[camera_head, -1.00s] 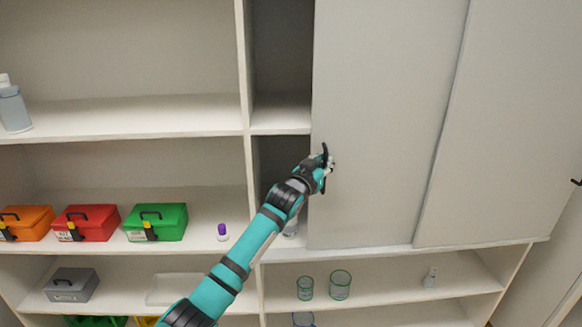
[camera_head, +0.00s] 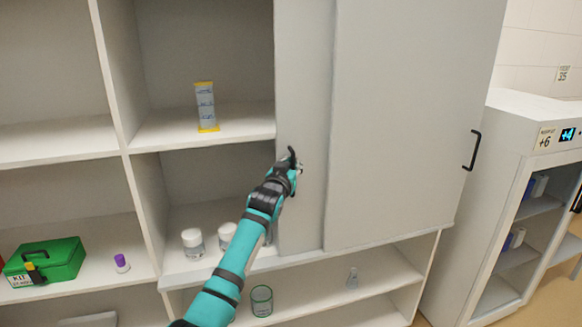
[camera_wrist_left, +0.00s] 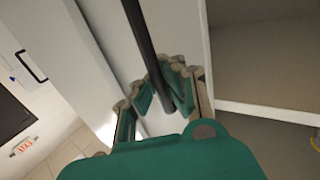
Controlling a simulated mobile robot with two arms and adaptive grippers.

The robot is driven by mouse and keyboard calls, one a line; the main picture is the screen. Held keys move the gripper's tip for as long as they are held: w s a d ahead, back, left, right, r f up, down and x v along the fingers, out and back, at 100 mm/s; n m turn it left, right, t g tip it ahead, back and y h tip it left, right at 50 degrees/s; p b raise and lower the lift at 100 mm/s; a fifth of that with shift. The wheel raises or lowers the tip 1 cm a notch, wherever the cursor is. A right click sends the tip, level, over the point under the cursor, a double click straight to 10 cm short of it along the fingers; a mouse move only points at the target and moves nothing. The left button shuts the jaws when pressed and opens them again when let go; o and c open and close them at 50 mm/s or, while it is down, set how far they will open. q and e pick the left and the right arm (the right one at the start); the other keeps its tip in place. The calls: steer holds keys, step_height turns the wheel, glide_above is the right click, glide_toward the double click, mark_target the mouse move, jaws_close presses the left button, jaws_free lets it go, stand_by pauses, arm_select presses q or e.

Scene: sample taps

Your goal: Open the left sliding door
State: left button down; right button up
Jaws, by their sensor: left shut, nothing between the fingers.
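The left sliding door (camera_head: 303,80) is a pale grey panel; only a narrow strip of it shows, overlapped by the right sliding door (camera_head: 400,120). The compartment to its left stands widely open. My left gripper (camera_head: 293,163) is at the door's left edge, at its dark handle. In the left wrist view a dark upright handle bar (camera_wrist_left: 137,38) runs down to the gripper fingers (camera_wrist_left: 163,92). The gripper is shut with nothing between the fingers; whether it touches the bar is unclear. My right gripper is not in view.
The opened compartment holds a yellow-capped clear container (camera_head: 205,107) and two white-lidded jars (camera_head: 193,243). A green kit box (camera_head: 45,263) and purple-capped bottle (camera_head: 121,263) stand at left. Glassware (camera_head: 262,300) sits below. A white cabinet (camera_head: 500,180) stands at right.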

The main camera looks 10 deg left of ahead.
arm_select(q)
steer(key=c, duration=1.6)
jaws_free()
steer(key=shift+d, duration=0.2)
steer(key=shift+c, duration=0.2)
steer(key=shift+s+a+f, duration=0.1)
steer(key=shift+s+a, duration=0.05)
steer(key=shift+s, duration=0.25)
steer(key=s, duration=1.1)
steer(key=shift+s, duration=0.15)
steer(key=shift+a, duration=0.1)
